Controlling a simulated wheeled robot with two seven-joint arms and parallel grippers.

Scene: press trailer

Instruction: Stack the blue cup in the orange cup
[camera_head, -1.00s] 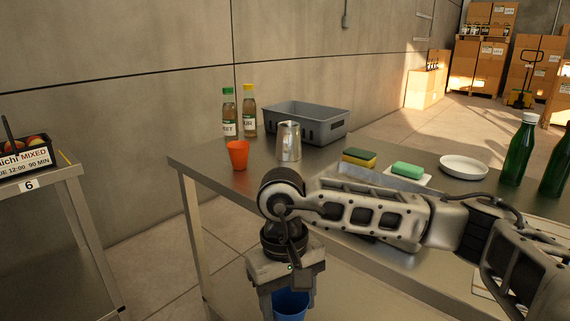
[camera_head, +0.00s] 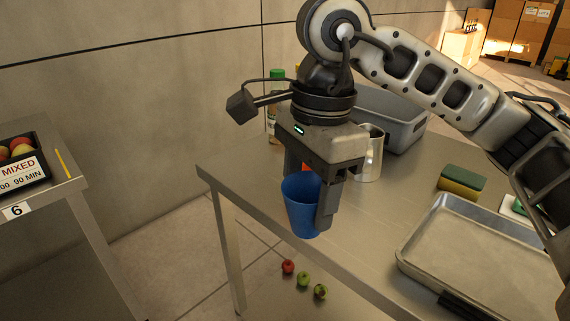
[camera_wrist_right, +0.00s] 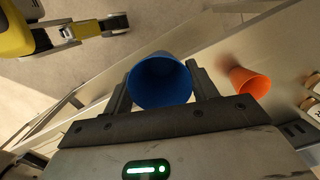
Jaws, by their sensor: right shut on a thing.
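My right gripper (camera_head: 312,200) is shut on the blue cup (camera_head: 301,208) and holds it upright, close to the near left edge of the metal table. In the right wrist view the blue cup (camera_wrist_right: 160,82) sits between the two fingers, with its open rim facing the camera. The orange cup (camera_wrist_right: 250,83) stands on the table to the right of the blue cup in that view, apart from it. In the head view the orange cup is mostly hidden behind my right gripper. My left gripper is not in view.
A metal jug (camera_head: 370,155) and a grey crate (camera_head: 400,125) stand behind my gripper. A bottle (camera_head: 275,110) is partly hidden. A metal tray (camera_head: 480,255) and a sponge (camera_head: 461,183) lie to the right. Apples (camera_head: 303,279) show below the table edge.

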